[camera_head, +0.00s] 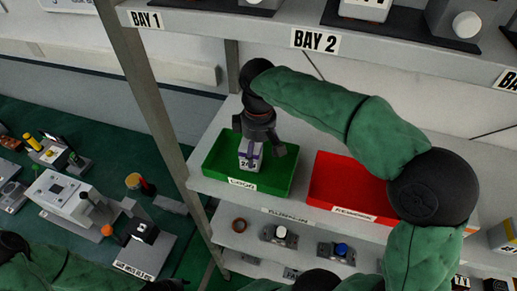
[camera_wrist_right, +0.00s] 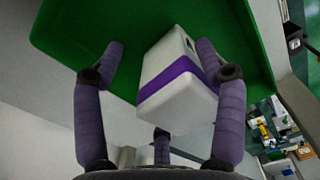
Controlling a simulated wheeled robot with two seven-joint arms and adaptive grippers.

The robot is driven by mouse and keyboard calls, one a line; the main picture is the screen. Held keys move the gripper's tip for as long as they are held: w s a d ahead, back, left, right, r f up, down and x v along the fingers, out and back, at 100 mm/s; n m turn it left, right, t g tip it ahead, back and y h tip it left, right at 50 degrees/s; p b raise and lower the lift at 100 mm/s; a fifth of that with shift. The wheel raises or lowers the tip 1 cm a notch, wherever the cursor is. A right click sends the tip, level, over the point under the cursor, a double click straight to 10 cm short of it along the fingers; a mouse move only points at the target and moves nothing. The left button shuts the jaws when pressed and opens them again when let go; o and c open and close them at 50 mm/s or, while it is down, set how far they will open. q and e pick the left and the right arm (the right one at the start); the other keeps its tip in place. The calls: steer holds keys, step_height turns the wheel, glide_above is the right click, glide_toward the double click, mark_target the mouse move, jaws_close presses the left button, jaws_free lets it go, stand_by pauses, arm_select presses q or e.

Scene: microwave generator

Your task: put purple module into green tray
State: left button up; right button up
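The purple module (camera_head: 249,153) is a white block with a purple band and a printed label on its front. It stands in the green tray (camera_head: 284,183) on the shelf, toward the tray's left half. My right gripper (camera_head: 262,148) is directly above it with fingers spread. In the right wrist view the module (camera_wrist_right: 178,78) lies between the spread fingers (camera_wrist_right: 161,50), with a clear gap to the left finger and close to the right one. The green tray (camera_wrist_right: 75,30) is behind it. I cannot tell whether the right finger touches it. My left gripper is not visible.
A red tray (camera_head: 336,172) stands to the right on the same shelf. An upper shelf with a BAY 2 label (camera_head: 315,40) hangs above my arm. A slanted grey post (camera_head: 150,90) is left of the green tray. A green bench (camera_head: 105,185) with devices is at left.

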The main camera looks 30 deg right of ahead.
steer(key=shift+o, duration=0.6)
steer(key=shift+r, duration=0.1)
steer(key=shift+r, duration=3.8)
